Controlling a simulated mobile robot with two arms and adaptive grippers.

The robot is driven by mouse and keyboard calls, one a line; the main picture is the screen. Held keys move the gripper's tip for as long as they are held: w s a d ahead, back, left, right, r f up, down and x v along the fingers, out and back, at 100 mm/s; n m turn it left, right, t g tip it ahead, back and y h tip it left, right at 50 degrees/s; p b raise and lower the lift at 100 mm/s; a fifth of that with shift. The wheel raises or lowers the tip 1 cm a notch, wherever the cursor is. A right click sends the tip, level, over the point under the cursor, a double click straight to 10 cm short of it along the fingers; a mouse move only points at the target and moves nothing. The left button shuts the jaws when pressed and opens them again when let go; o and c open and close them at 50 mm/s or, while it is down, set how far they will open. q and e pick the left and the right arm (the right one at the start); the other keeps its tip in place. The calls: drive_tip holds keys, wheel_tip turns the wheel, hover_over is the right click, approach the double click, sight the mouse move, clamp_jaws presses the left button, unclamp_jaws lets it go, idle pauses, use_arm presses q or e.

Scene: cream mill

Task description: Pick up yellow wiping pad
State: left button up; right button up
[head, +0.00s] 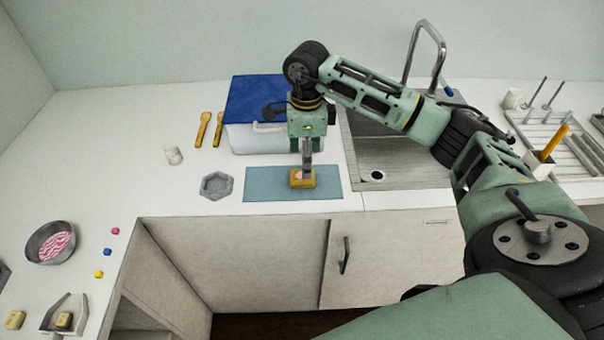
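The yellow wiping pad (302,183) lies on a blue-grey mat (265,190) near the front edge of the counter. My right gripper (306,172) points straight down at the pad, its fingertips at the pad's top and partly covering it. The fingers overlap one another from this side, so I cannot tell whether they are open or closed on the pad. My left gripper is out of view.
A blue-lidded container (262,100) stands right behind the mat, and a sink (385,160) lies to its right. A grey hexagonal dish (216,185) is left of the mat. A round bowl (50,243) and small coloured pieces sit far left.

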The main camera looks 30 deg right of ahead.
drive_tip(key=shift+w+f, duration=0.1)
drive_tip(key=shift+f, duration=0.25)
wheel_tip(320, 180, down, 4)
drive_tip(key=shift+a+f+p, duration=0.1)
drive_tip(key=shift+p, duration=1.15)
drive_tip(key=shift+f, duration=0.5)
drive_tip(key=c, duration=0.9)
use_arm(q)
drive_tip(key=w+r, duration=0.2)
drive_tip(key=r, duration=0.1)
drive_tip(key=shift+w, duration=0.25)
